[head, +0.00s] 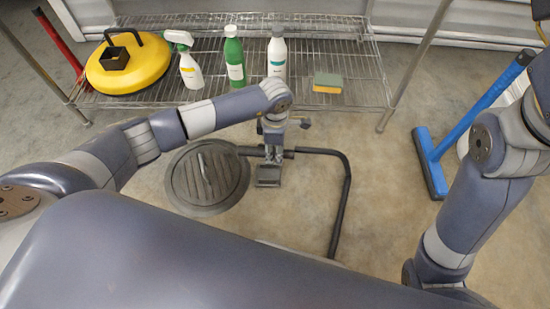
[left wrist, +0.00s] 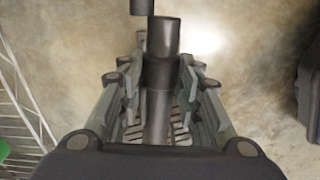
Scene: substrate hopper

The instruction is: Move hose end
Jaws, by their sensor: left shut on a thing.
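A black hose (head: 345,190) lies on the floor. It runs from the front, bends at the back, and passes left to my left gripper (head: 268,177). In the left wrist view my left gripper (left wrist: 159,88) has its fingers on both sides of a dark hose end (left wrist: 163,38), shut on it. In the head view a short stub of the hose shows left of the gripper, at the edge of a round dark grated drain cover (head: 186,185). Whether the stub touches the cover, I cannot tell. My right gripper is out of view.
A wire shelf (head: 345,75) at the back holds a yellow round tool (head: 128,70), a spray bottle (head: 187,62), a green bottle (head: 234,58), a white bottle (head: 277,52) and a sponge (head: 328,83). A blue squeegee (head: 465,125) stands at the right.

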